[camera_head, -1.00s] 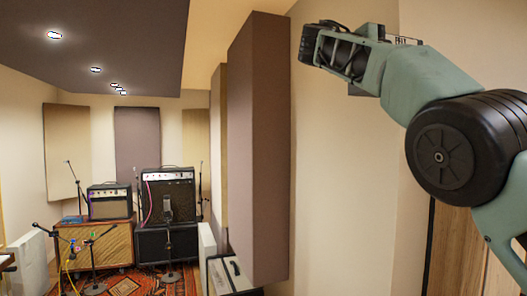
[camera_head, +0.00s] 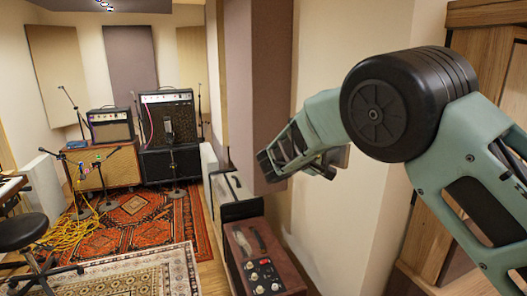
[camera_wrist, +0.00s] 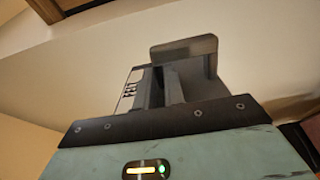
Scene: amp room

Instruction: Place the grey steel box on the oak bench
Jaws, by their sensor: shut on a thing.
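My gripper (camera_wrist: 172,88) fills the middle of the wrist view and is shut on the grey steel box (camera_wrist: 184,48). The box shows as a flat, brushed-grey block at the fingertips, and its lower part is hidden by the fingers. In the head view my arm reaches out from the right. A small grey piece shows behind my arm's far end (camera_head: 340,156), perhaps the box; the fingers are hard to make out there. I cannot identify the oak bench in either view.
A brown amplifier unit with knobs (camera_head: 262,262) stands low beside the right wall. A dark acoustic panel (camera_head: 271,80) is behind my arm. Wooden furniture (camera_head: 482,65) stands close at right. A black stool (camera_head: 25,232) and cables (camera_head: 80,230) are left; the patterned rugs are mostly clear.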

